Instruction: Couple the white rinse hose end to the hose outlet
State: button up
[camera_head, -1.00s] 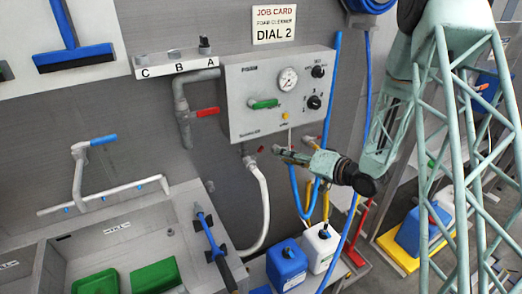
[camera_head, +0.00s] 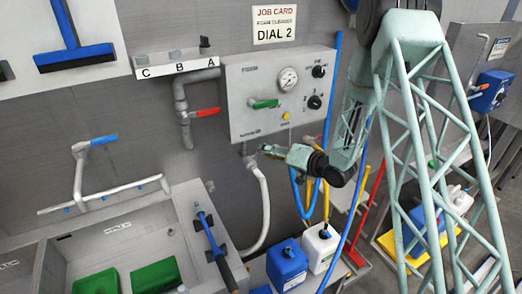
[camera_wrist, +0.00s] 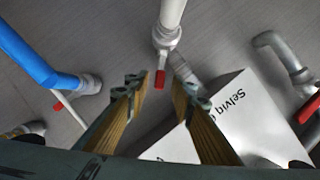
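The white rinse hose (camera_head: 264,200) rises in a curve from beside the sink to below the control box. Its collared end (camera_wrist: 165,38) shows in the wrist view, up against the grey hose outlet (camera_wrist: 182,66), which has a small red handle (camera_wrist: 160,79). The end and outlet look in line and touching; I cannot tell whether they are locked. My gripper (camera_head: 266,150) is just right of the outlet, below the box. In the wrist view its two fingers (camera_wrist: 160,86) are apart with nothing between them; the red handle appears in the gap, beyond the tips.
The control box (camera_head: 245,110) with gauge and knobs is just above my gripper. A grey pipe with a red lever (camera_head: 205,112) is to its left. Blue hoses (camera_head: 297,190) hang close to the right. Blue (camera_head: 286,262) and white (camera_head: 320,245) jugs stand below.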

jog(key=shift+x, duration=1.9)
jog(key=shift+c, duration=0.8)
grip_shut()
